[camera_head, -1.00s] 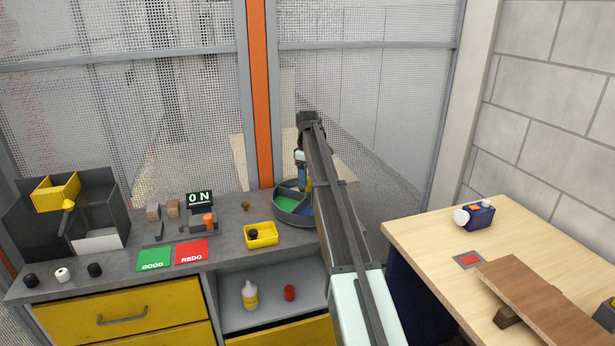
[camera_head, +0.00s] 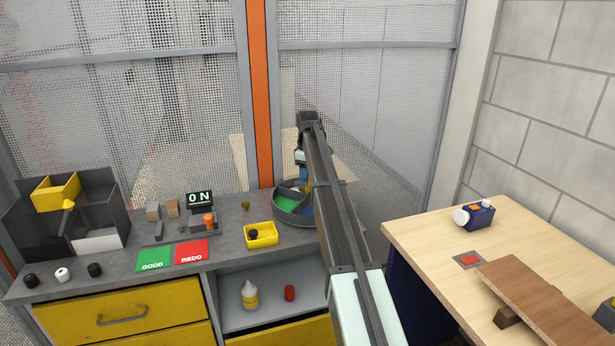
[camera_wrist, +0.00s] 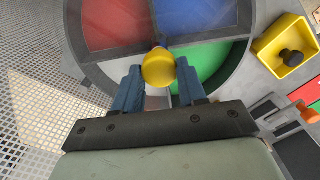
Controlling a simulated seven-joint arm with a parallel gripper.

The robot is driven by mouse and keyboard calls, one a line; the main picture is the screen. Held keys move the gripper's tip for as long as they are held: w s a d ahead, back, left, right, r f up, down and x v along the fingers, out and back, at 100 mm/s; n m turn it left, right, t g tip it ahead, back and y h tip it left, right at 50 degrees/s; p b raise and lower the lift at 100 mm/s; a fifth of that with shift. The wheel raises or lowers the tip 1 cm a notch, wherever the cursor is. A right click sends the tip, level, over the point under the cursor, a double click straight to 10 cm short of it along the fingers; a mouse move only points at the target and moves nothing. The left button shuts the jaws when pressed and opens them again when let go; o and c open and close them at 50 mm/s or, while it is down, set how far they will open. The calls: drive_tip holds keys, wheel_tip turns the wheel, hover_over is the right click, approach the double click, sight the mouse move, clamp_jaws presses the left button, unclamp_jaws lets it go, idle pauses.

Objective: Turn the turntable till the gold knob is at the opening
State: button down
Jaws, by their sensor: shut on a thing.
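The turntable (camera_head: 290,220) is a round grey tray on the bench, partly hidden behind my arm. In the wrist view its rim (camera_wrist: 82,72) surrounds red (camera_wrist: 115,22), blue (camera_wrist: 195,18), green (camera_wrist: 205,68) and pale sectors split by dark walls. A yellow round-topped knob (camera_wrist: 158,67) stands near where the walls meet. My gripper (camera_wrist: 157,75) is shut on this knob, one blue finger on each side. A small dark-gold knob-like thing (camera_head: 245,206) stands on the bench left of the turntable. I cannot make out an opening in the rim.
A yellow bin (camera_head: 261,235) holding a black knob stands close to the turntable's left front; it also shows in the wrist view (camera_wrist: 268,45). Left of it are a device reading "ON" (camera_head: 200,198) and green and red pads. A mesh fence rises behind the bench.

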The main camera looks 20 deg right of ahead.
drive_tip(key=shift+n, duration=4.5)
drive_tip(key=shift+s+n, duration=0.1)
drive_tip(key=shift+n, duration=4.5)
drive_tip(key=c, duration=0.6)
unclamp_jaws()
drive_tip(key=shift+s, duration=0.1)
wheel_tip(320, 180, up, 14)
drive_tip(key=shift+f, duration=0.1)
